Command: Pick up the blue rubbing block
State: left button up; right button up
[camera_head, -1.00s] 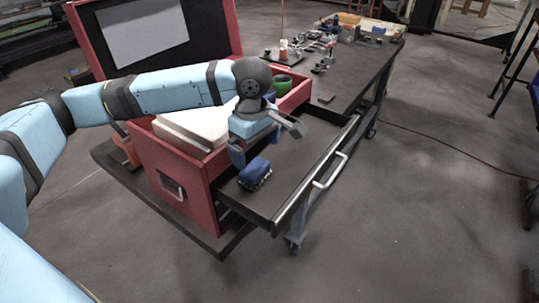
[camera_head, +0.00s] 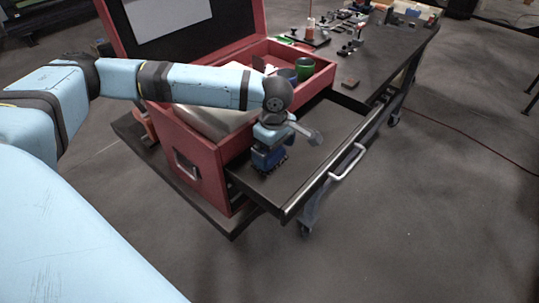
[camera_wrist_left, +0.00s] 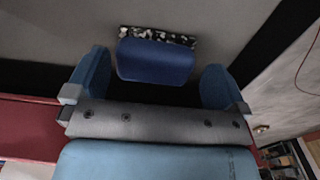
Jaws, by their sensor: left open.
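The blue rubbing block (camera_head: 268,168) sits in the open black drawer (camera_head: 325,125), near its left end. In the left wrist view the block (camera_wrist_left: 155,62) shows a smooth blue body with a speckled black-and-white edge at the far side. My left gripper (camera_head: 268,153) is directly over the block and partly hides it in the head view. In the left wrist view its two blue fingers (camera_wrist_left: 155,80) are spread, one to each side of the block, with gaps between. The block is not gripped. My right gripper does not show.
A red toolbox (camera_head: 192,150) stands left of the drawer, with a green cup (camera_head: 304,68) and a blue cup (camera_head: 288,74) in its tray. The drawer's front rail and handle (camera_head: 347,163) border it on the right. Small tools lie on the dark bench top behind.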

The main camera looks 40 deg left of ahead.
aim_at(275, 155)
pick_arm(q)
jog(key=f, duration=0.2)
jog(key=shift+w+a+f, duration=0.1)
jog(key=shift+w+f, duration=0.1)
jog(key=shift+f, duration=0.55)
jog(key=shift+c, duration=0.5)
jog(key=c, duration=0.5)
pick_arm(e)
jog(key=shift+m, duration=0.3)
